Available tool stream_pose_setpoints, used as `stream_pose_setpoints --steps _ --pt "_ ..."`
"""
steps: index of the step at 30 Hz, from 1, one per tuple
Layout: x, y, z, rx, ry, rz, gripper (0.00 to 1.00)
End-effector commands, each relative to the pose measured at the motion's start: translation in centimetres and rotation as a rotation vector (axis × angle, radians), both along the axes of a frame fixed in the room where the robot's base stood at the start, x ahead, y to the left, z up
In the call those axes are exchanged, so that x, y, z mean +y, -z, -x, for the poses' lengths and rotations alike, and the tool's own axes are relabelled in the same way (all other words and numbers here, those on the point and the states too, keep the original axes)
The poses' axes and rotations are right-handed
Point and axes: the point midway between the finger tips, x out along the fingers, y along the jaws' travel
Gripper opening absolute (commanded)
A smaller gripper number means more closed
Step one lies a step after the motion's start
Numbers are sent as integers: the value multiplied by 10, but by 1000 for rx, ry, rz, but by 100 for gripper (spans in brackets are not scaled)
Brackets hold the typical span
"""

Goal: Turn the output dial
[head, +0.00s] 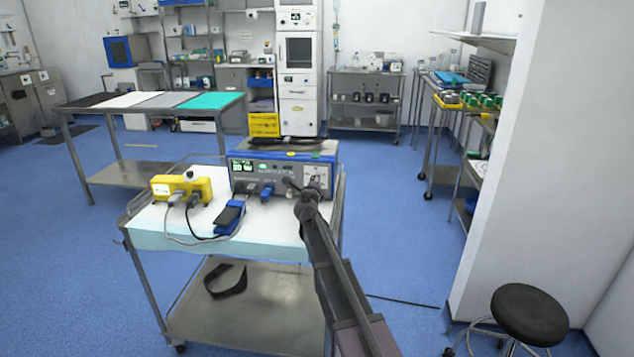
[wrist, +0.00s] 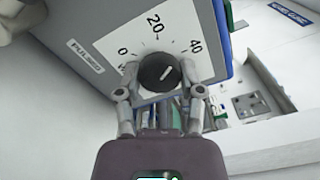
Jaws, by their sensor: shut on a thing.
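The output dial (wrist: 157,72) is a round black knob on a white scale plate marked 0, 20 and 40. Its white pointer line is aimed up and right, between 20 and 40. My gripper (wrist: 160,80) is shut on the dial, with one finger on its left and one on its right. In the head view, the dial's unit (head: 256,174) is a grey and blue box with green displays, standing at the back of the white-covered cart. My gripper (head: 311,188) is at the right end of its front and hides the dial there.
A yellow box (head: 181,187) with cables and a blue pedal (head: 229,217) lie on the cart (head: 274,238), left of my arm. A round black stool (head: 530,313) stands at the lower right by a white wall. Blue floor is open left of the cart.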

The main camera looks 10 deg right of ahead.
Motion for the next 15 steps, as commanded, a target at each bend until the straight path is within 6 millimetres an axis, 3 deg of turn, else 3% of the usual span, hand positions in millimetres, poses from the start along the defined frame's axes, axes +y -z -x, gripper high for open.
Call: stream_pose_setpoints --steps 15 --pt "-1 -1 -1 85 1 266 2"
